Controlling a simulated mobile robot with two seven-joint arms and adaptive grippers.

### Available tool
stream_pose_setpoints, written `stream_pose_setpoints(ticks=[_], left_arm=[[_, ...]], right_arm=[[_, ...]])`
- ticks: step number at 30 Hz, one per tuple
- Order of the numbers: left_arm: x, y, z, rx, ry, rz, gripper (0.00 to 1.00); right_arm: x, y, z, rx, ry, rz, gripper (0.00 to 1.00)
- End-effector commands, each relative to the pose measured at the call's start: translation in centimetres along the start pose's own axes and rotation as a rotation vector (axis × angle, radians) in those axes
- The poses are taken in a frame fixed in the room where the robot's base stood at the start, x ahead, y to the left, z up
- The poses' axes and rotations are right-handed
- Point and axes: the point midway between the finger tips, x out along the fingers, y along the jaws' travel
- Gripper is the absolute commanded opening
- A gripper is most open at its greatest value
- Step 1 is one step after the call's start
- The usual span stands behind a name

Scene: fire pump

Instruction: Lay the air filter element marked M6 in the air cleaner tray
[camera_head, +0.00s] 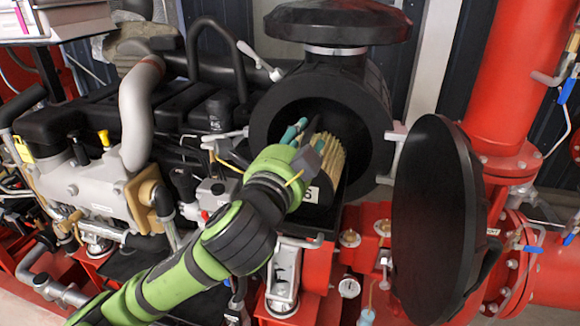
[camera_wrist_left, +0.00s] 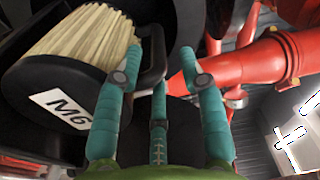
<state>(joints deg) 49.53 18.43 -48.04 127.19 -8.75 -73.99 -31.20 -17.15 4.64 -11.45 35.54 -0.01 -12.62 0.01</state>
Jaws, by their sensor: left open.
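The air filter element (camera_head: 333,158) has tan pleats and a black end cap. It lies in the mouth of the black air cleaner housing (camera_head: 378,125), on or just above the dark tray (camera_head: 340,190), whose contact with it is hidden. In the left wrist view the element (camera_wrist_left: 85,38) shows a white M6 label on its cap, at the upper left. My left gripper (camera_head: 303,130) is open beside the element, its teal fingers apart. My right gripper is out of view.
The black round cover (camera_head: 437,215) stands swung open to the right of the housing. Red pipes (camera_head: 510,90) rise behind it. The engine with a grey hose (camera_head: 140,110) fills the left. A small gauge (camera_head: 349,287) sits below the housing.

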Motion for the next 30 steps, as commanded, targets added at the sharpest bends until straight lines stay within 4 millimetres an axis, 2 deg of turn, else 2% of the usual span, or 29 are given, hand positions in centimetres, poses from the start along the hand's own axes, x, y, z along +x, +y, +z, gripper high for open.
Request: stream_pose_setpoints(ticks=[1,6,12,30], left_arm=[[-1.2,0.4,0.0,-0.001,0.003,-0.002,0.4],[-4.4,0.3,0.0,-0.001,0.003,-0.001,0.4],[-6.6,0.1,0.0,-0.001,0.0,0.0,0.4],[-7.0,0.0,0.0,-0.001,-0.001,0.001,0.4]], right_arm=[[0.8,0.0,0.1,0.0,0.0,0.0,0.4],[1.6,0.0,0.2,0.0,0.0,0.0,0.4],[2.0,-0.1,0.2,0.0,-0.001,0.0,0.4],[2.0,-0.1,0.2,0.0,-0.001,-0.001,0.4]])
